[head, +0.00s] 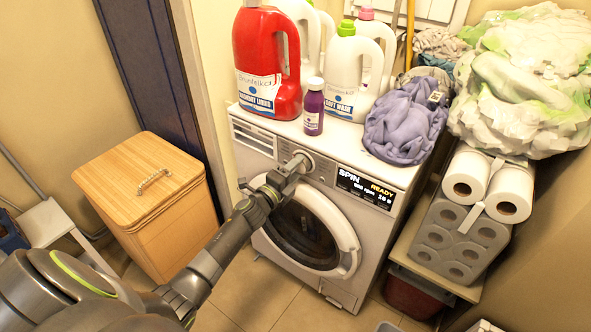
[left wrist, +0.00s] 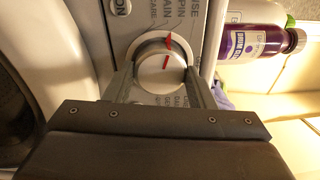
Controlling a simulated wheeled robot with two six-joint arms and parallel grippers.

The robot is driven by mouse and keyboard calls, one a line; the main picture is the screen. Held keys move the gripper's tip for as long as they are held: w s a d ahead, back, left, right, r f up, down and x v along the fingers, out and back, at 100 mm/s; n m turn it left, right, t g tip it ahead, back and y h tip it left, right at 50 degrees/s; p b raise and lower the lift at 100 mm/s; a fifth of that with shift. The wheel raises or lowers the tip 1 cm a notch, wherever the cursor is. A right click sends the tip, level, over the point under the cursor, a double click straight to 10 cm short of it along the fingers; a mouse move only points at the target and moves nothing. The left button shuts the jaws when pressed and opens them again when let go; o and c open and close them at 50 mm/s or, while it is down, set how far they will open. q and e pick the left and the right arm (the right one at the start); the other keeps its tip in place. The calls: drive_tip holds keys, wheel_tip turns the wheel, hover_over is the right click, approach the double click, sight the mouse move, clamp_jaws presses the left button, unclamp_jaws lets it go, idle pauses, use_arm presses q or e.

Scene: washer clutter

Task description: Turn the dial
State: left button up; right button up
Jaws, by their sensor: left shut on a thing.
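The white washing machine (head: 265,143) stands against the back wall. Its round dial (head: 303,158) is on the front panel, left of the lit display (head: 365,188), which reads SPIN and READY. My left gripper (head: 296,166) reaches the dial from the lower left and hides part of it. In the left wrist view the dial (left wrist: 160,70) sits between the two fingers of the left gripper (left wrist: 160,85), which are shut on it. A red mark shows on the dial face and a red pointer on the ring around it. My right gripper is not in view.
A red detergent jug (head: 267,60), white jugs (head: 347,75), a small purple bottle (head: 313,107) and a purple cloth (head: 404,125) crowd the washer top. A wooden hamper (head: 140,190) stands left. Paper rolls (head: 466,215) are stacked right. The floor in front is partly clear.

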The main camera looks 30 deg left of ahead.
use_arm(q)
drive_tip(key=o, duration=0.9)
drive_tip(key=shift+o, duration=0.4)
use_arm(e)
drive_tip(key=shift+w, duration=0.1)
use_arm(q)
drive_tip(key=shift+s, duration=0.1)
drive_tip(key=s+a+f+b, duration=0.1)
drive_tip(key=s+a+b, duration=0.1)
drive_tip(key=s, duration=1.5)
drive_tip(key=shift+a+b, duration=0.4)
drive_tip(key=shift+b, duration=0.05)
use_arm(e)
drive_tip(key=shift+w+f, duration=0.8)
